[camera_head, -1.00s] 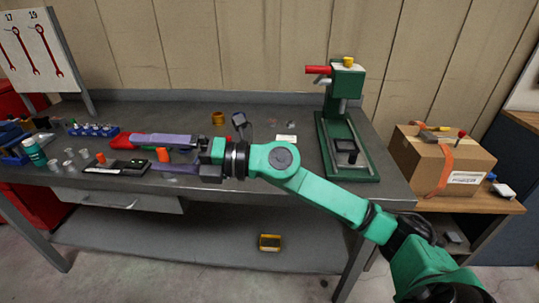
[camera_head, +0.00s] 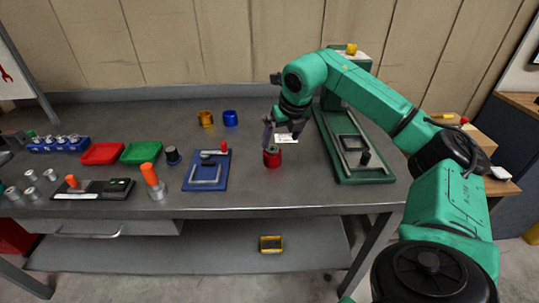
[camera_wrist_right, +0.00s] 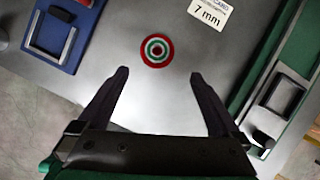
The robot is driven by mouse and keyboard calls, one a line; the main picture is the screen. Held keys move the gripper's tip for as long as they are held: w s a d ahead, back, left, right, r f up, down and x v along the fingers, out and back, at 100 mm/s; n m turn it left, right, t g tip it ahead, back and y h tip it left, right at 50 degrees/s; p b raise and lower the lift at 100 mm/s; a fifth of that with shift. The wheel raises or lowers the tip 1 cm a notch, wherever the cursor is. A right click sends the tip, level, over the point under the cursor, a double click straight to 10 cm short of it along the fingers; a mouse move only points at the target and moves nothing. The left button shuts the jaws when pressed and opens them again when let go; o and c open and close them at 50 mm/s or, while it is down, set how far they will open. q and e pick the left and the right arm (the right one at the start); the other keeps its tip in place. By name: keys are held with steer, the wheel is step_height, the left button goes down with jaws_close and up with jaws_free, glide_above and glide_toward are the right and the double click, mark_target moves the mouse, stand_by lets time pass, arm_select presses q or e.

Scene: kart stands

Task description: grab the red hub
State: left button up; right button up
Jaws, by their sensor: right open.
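The red hub (camera_head: 272,157) stands upright on the grey workbench, between a blue fixture and the green press. In the right wrist view the red hub (camera_wrist_right: 157,50) shows from above as red, white and green rings around a dark centre. My right gripper (camera_head: 283,137) is just above and behind the hub in the head view. In the wrist view my right gripper (camera_wrist_right: 160,75) is open and empty, its two dark fingers spread, with the hub beyond the fingertips and between their lines. My left gripper is not in view.
The blue fixture (camera_head: 207,170) lies left of the hub and the green press (camera_head: 357,165) right. A "7 mm" card (camera_wrist_right: 210,12) lies close by. Gold (camera_head: 206,119) and blue (camera_head: 230,118) rings stand behind. Red (camera_head: 102,153) and green (camera_head: 141,152) trays lie further left.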

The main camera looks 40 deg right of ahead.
mark_target(274, 150)
steer(key=x, duration=0.3)
steer(key=shift+f, duration=0.2)
steer(key=p+x, duration=0.1)
steer(key=x, duration=0.2)
steer(key=p+x, duration=0.1)
steer(key=x, duration=0.1)
steer(key=shift+w+a+f, duration=0.1)
steer(key=shift+w+f, duration=0.1)
steer(key=shift+w, duration=0.35)
steer(key=shift+f, duration=0.2)
steer(key=shift+c, duration=1.2)
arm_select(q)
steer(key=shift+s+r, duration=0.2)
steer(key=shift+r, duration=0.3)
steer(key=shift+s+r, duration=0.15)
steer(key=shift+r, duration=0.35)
arm_select(e)
steer(key=shift+w+r, duration=0.1)
steer(key=shift+w, duration=0.05)
jaws_close()
